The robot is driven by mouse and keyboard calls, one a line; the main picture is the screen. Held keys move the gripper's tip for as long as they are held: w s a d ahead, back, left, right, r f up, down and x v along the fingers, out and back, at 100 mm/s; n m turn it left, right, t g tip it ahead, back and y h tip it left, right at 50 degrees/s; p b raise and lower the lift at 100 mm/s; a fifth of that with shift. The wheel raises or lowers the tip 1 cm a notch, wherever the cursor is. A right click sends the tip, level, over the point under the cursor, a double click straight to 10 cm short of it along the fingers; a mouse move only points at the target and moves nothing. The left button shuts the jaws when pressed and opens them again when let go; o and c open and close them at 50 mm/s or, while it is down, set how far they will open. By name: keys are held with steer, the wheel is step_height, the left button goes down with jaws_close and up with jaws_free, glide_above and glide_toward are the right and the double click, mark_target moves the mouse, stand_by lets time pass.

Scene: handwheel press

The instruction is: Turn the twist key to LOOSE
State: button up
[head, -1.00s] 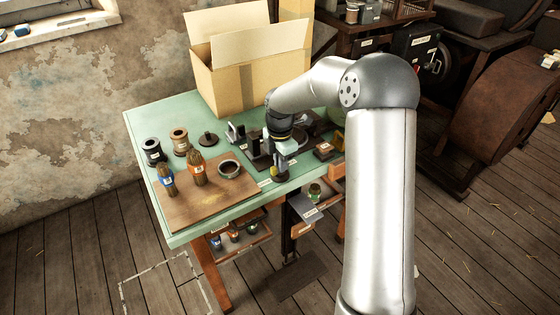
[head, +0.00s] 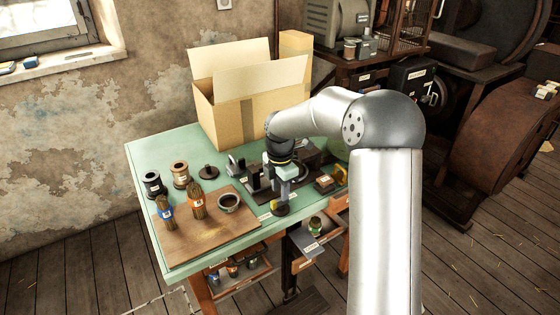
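My gripper (head: 283,188) points down over the front edge of the green workbench (head: 205,262), right of the cutting board. Its fingers are small, and I cannot tell whether they are open or shut. Right below them is a small dark piece with a yellow part (head: 279,209), at the bench edge. It may be the twist key, but its shape is too small to be sure. I cannot tell whether the fingers touch it. No LOOSE marking is readable. Dark press parts (head: 258,185) stand behind the gripper, partly hidden by my arm.
A wooden board (head: 195,240) holds two brushes (head: 198,204) and a round dish (head: 229,202). Spools (head: 180,174) stand behind it. An open cardboard box (head: 225,115) is at the back. An open drawer with a green jar (head: 315,226) juts out below the front edge.

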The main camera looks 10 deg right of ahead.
step_height(320, 180, up, 14)
steer(key=shift+r+b, duration=0.2)
steer(key=shift+b, duration=0.1)
